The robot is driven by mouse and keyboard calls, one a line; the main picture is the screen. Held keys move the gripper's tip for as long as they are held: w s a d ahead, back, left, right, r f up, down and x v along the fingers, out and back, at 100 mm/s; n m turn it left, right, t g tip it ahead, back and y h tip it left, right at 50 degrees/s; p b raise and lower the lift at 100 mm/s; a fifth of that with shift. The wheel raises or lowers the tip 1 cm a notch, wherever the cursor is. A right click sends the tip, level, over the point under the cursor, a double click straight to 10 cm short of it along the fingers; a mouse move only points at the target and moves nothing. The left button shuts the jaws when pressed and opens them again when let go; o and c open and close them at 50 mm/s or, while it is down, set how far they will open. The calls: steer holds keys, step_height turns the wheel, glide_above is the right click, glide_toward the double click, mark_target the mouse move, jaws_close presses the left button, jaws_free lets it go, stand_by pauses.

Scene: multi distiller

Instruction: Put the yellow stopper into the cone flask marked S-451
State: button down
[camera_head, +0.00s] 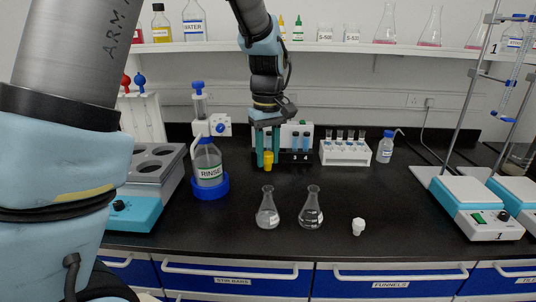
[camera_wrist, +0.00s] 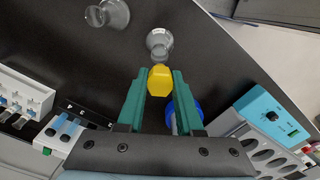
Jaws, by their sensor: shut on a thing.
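My gripper (camera_head: 267,151) is shut on the yellow stopper (camera_head: 268,160) and holds it in the air above the bench, behind the two cone flasks. The wrist view shows the yellow stopper (camera_wrist: 160,80) between the green fingertips. The left cone flask (camera_head: 267,212) and the right cone flask (camera_head: 311,210) stand upright on the black bench, both open at the neck. In the wrist view, one flask (camera_wrist: 160,40) lies just beyond the stopper and the other (camera_wrist: 110,12) is at the upper left. Their labels are too small to read.
A small white stopper-like piece (camera_head: 358,226) is right of the flasks. The RINSE bottle (camera_head: 208,163) in a blue ring stands left, beside a grey water bath (camera_head: 157,165). A white tube rack (camera_head: 345,152) and hot plates (camera_head: 473,205) are right. The bench front is clear.

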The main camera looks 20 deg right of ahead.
mark_target(268, 169)
steer(key=shift+f+b, duration=2.25)
steer(key=shift+f, duration=0.45)
steer(key=shift+p, duration=0.45)
steer(key=shift+f+b, duration=0.55)
steer(key=shift+f, duration=0.4)
steer(key=shift+c, duration=2.4)
jaws_free()
step_height(268, 169, up, 11)
steer(key=shift+f+b, duration=0.1)
steer(key=shift+b, duration=0.8)
